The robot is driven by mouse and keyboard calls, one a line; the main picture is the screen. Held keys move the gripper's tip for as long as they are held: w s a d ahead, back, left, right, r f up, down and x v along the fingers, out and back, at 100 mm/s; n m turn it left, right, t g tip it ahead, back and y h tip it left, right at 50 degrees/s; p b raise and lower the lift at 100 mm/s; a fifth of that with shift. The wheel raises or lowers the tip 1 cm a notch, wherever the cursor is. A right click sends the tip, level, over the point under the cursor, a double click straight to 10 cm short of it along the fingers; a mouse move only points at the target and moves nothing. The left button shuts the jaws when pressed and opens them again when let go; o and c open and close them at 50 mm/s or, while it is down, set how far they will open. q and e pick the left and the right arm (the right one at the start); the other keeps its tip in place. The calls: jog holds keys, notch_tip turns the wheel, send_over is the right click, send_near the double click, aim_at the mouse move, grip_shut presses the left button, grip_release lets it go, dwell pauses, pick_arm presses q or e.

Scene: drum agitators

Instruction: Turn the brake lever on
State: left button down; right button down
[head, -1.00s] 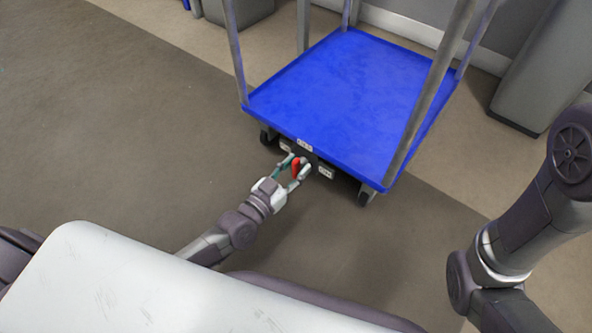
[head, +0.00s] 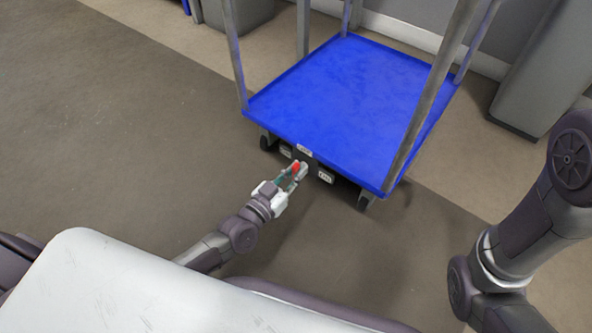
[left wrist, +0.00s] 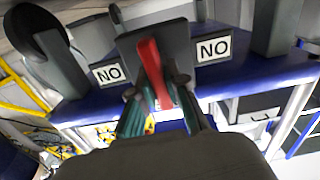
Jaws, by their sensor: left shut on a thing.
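The red brake lever (head: 296,167) is at the near edge of the blue cart (head: 330,100), below its deck. In the left wrist view the red lever (left wrist: 154,72) stands in front of a dark plate (left wrist: 160,45), between two white "NO" labels. My left gripper (head: 297,173) is shut on the lever, with its fingers on both sides of it; they also show in the left wrist view (left wrist: 158,92). Which position the lever is in I cannot tell for sure. My right arm shows at the right edge, but its gripper is out of view.
The cart has grey upright posts (head: 432,98) at its corners and wheels (head: 365,201) beneath. A grey bin (head: 545,75) stands at the right by the wall. The brown floor (head: 110,130) left of the cart is clear.

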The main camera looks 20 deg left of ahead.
pick_arm(q)
jog(key=n+p, duration=0.1)
jog(key=n, duration=0.2)
jog(key=shift+a+n+p, duration=0.1)
jog(key=shift+n+p, duration=0.2)
jog(key=n+p, duration=0.1)
jog(key=n, duration=0.3)
jog(key=shift+a+n, duration=0.15)
jog(key=shift+n, duration=0.15)
jog(key=n, duration=0.4)
jog(key=shift+f, duration=0.25)
jog(key=n, duration=0.5)
jog(key=shift+w+a+f, duration=0.1)
jog(key=shift+f, duration=0.05)
jog(key=shift+n, duration=0.3)
jog(key=c, duration=1.2)
grip_release()
jog(key=shift+o, duration=0.2)
jog(key=v, duration=1.2)
